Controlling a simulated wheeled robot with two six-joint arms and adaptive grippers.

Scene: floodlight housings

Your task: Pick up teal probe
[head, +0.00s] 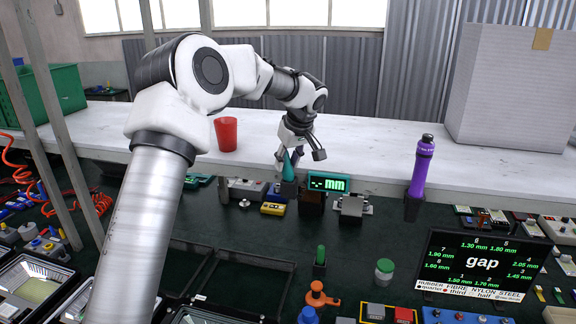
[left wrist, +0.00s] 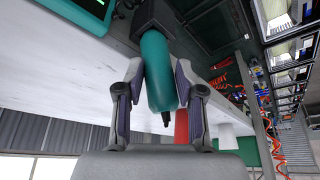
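The teal probe (head: 288,168) stands upright in a dark holder (head: 289,189) at the front edge of the white bench. My left gripper (head: 299,156) is above it, pointing down, with its fingers apart on either side of the probe's upper part. In the left wrist view the teal probe (left wrist: 158,75) lies between the two fingers (left wrist: 161,78), close to both pads; firm contact cannot be made out. Its lower end goes into the dark holder (left wrist: 155,18). My right gripper is out of view.
A red cup (head: 226,134) stands on the bench to the left. A teal-framed mm display (head: 328,183) is just right of the probe. A purple bottle-like item (head: 422,167) stands in a holder farther right. A large grey box (head: 511,88) is at the right.

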